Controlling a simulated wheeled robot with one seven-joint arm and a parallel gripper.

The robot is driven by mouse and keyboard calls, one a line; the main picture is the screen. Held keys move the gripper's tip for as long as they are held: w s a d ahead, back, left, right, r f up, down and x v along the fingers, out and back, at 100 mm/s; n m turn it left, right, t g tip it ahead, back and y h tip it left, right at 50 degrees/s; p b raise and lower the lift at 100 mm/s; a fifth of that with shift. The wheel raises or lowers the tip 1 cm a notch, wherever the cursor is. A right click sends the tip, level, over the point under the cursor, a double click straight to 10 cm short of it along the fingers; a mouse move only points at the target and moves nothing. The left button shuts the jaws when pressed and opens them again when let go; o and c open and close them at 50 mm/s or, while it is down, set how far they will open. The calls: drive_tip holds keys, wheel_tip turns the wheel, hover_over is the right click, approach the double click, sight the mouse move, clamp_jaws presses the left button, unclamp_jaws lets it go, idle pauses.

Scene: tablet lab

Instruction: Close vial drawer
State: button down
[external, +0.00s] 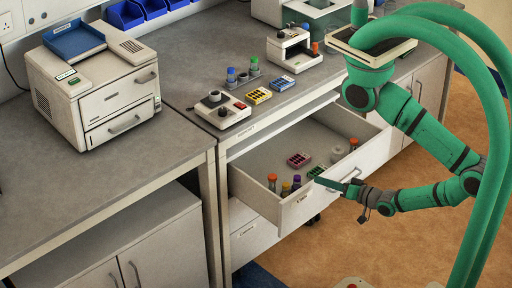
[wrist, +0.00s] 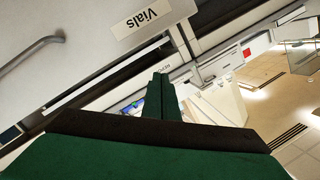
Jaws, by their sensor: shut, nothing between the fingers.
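The vial drawer (external: 288,207) is pulled out from under the bench, showing several capped vials and small coloured racks inside. Its white front has a handle (external: 352,174), partly hidden behind my gripper in the external view. In the wrist view the front carries a "Vials" label (wrist: 140,18), with a handle (wrist: 30,50) to the left. My gripper (external: 318,182) is shut and empty, its green fingers at the drawer front, between label and handle. The fingertips (wrist: 160,78) also show in the wrist view, just below the label. I cannot tell whether they touch the front.
A closed drawer (external: 254,238) lies below the open one. The brown floor in front of the drawer is clear apart from my arm.

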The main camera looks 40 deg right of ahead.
drive_tip(key=s+d+m+y, duration=0.2)
drive_tip(key=s+m, duration=0.1)
drive_tip(key=s, duration=0.1)
drive_tip(key=m+g+h, duration=0.2)
drive_tip(key=m+h, duration=0.3)
drive_tip(key=m, duration=0.5)
approach(343, 165)
drive_tip(key=x, duration=0.4)
drive_tip(key=shift+w+a+f, duration=0.25)
drive_tip(key=shift+w+a, duration=0.05)
drive_tip(key=shift+w, duration=0.65)
drive_tip(key=shift+w, duration=0.1)
drive_tip(key=w, duration=2.9)
drive_tip(key=shift+w, duration=0.15)
drive_tip(key=shift+w+r, duration=0.1)
drive_tip(key=shift+w, duration=0.05)
